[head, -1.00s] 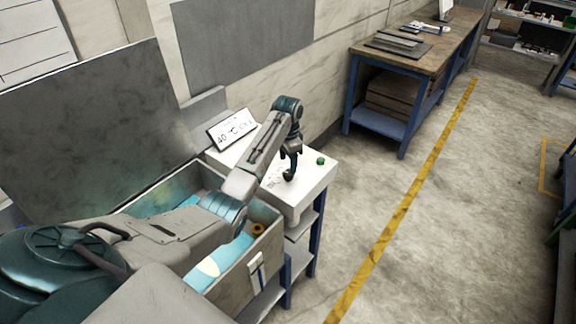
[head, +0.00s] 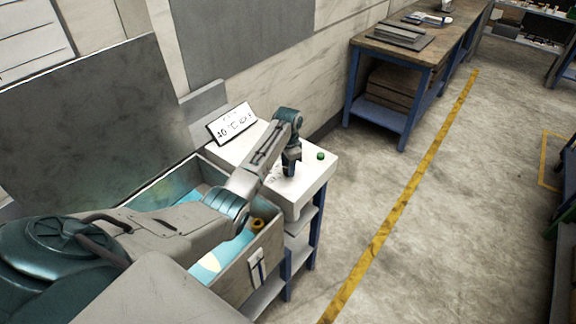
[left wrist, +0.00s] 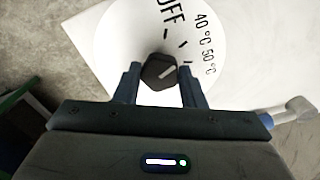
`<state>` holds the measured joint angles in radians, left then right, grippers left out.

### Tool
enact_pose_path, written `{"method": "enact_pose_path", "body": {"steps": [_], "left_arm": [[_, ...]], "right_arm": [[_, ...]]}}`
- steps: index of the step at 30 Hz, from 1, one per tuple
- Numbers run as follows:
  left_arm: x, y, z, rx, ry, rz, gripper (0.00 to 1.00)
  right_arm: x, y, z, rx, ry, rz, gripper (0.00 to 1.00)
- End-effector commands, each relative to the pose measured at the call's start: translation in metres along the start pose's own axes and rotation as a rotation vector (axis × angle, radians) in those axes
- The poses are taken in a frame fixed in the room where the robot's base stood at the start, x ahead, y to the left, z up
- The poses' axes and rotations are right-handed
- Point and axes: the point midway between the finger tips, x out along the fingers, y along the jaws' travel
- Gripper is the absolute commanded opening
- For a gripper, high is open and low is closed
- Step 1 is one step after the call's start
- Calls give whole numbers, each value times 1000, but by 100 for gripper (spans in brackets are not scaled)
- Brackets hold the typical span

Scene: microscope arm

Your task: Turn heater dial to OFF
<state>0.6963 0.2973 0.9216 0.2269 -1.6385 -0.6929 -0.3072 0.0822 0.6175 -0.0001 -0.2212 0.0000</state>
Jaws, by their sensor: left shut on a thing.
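The heater dial (left wrist: 158,72) is a dark knob with a white pointer mark on a round white scale (left wrist: 120,35) in the left wrist view. The scale carries OFF at the top and 40 °C and 50 °C at upper right. The pointer mark slants to the upper right, toward the temperature side rather than OFF. My left gripper (left wrist: 159,84) is shut on the dial, one finger on each side. In the head view my left gripper (head: 290,168) reaches down onto the white heater box (head: 312,185) and hides the dial. My right gripper is not in view.
A small sign (head: 232,124) reading 40 °C, with further text unclear, stands behind the box. A green button (head: 320,156) sits right of the gripper. An open grey crate (head: 265,250) stands in front.

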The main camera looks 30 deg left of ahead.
Motion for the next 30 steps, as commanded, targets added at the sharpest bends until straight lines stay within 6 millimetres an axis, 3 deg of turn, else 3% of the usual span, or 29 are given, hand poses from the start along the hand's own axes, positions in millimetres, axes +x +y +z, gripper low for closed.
{"method": "enact_pose_path", "body": {"steps": [11,30], "left_arm": [[-1,0,0,-116,0,0,14],[-2,0,-1,-589,1,-1,14]], "right_arm": [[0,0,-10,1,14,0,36],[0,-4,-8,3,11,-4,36]]}}
